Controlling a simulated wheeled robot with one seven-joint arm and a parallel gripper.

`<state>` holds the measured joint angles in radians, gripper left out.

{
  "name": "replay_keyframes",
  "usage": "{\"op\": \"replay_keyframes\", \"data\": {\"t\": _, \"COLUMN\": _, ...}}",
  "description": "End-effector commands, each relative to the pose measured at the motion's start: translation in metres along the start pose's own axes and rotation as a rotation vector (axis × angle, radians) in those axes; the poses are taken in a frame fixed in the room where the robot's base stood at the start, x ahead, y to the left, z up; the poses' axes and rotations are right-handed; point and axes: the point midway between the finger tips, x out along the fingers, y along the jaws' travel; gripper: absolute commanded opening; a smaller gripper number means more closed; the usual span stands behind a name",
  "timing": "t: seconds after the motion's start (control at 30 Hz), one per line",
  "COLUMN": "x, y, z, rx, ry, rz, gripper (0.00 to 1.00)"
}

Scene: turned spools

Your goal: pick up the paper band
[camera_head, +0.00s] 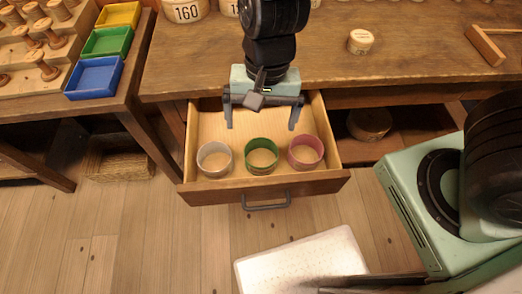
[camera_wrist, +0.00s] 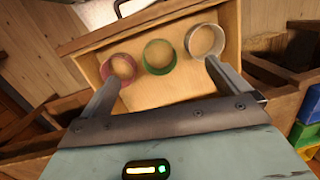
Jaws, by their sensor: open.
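Three short open rings stand in a row near the front of an open wooden drawer (camera_head: 190,137): a whitish-grey ring (camera_head: 214,174) at left, a green ring (camera_head: 261,170) in the middle, a pink ring (camera_head: 305,167) at right. I cannot tell for sure which is the paper band; the whitish one looks most like plain paper. My gripper (camera_head: 261,126) is open and empty above the drawer, behind the rings. In the wrist view, my gripper (camera_wrist: 161,72) has its fingers spread wide, with the pink ring (camera_wrist: 105,72) near one, the whitish ring (camera_wrist: 190,43) near the other, and the green ring (camera_wrist: 147,60) between.
The workbench (camera_head: 200,60) overhangs the drawer's back. Its top carries labelled tubs (camera_head: 187,10), a small round box (camera_head: 360,41) and a wooden tool (camera_head: 485,45). Blue (camera_head: 94,77), green (camera_head: 106,42) and yellow (camera_head: 118,15) trays stand at left. The drawer's back floor is clear.

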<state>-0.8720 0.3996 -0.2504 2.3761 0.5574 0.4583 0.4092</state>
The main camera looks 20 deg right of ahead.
Motion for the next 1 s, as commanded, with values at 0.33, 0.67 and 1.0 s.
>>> {"op": "replay_keyframes", "data": {"t": 0.33, "x": 0.027, "y": 0.002, "z": -0.047, "rx": 0.307, "ry": 0.133, "rz": 0.052, "gripper": 1.0}}
{"op": "replay_keyframes", "data": {"t": 0.67, "x": 0.092, "y": 0.008, "z": -0.055, "rx": 0.31, "ry": 0.132, "rz": 0.052, "gripper": 1.0}}
{"op": "replay_keyframes", "data": {"t": 1.0, "x": 0.141, "y": 0.01, "z": -0.06, "rx": 0.305, "ry": 0.132, "rz": 0.05, "gripper": 1.0}}
